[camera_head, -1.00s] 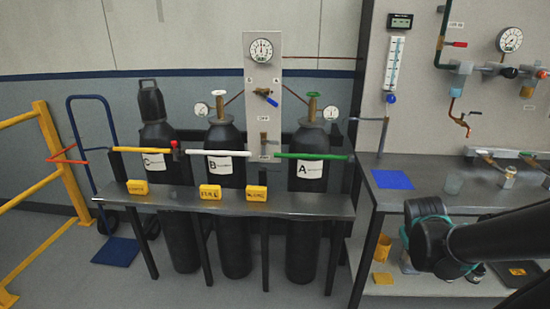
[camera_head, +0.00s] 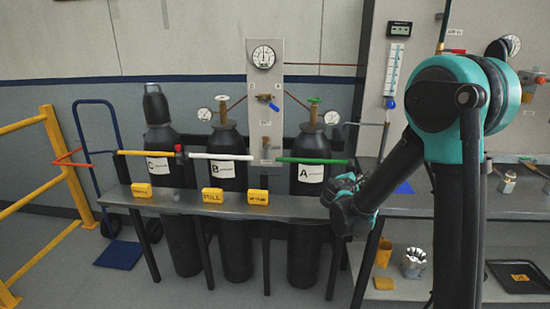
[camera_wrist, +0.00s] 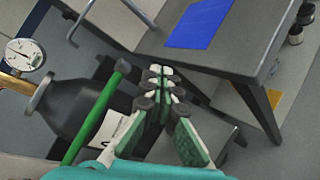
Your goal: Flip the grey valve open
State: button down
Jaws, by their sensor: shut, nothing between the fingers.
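I cannot pick out the grey valve for certain. A small brass and grey fitting (camera_head: 266,148) sits low on the pale panel (camera_head: 279,80) behind the cylinders; its handle is too small to read. Above it is a blue-handled valve (camera_head: 267,99). My gripper (camera_head: 343,196) is over the right end of the dark shelf, right of the cylinder marked A (camera_head: 309,187). In the wrist view my gripper (camera_wrist: 160,78) has its fingertips together, empty, beside the end of the green bar (camera_wrist: 98,108).
The grey shelf (camera_head: 180,203) carries several yellow tags and spans the cylinders' front. A workbench with a blue sheet (camera_wrist: 200,23) stands to the right. A yellow rail (camera_head: 58,150) and a blue hand truck (camera_head: 77,128) are at the left. The front left floor is clear.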

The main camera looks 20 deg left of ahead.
jog(key=s+a+n+t+y, duration=0.1)
jog(key=a+n+t+y, duration=0.2)
jog(key=a+n, duration=0.5)
jog(key=s+a+f+n+t+y, duration=0.1)
jog(key=a+n+t+y, duration=0.2)
jog(key=a, duration=2.2)
jog(key=n+y, duration=0.3)
jog(key=n, duration=0.3)
jog(key=shift+s+f, duration=0.15)
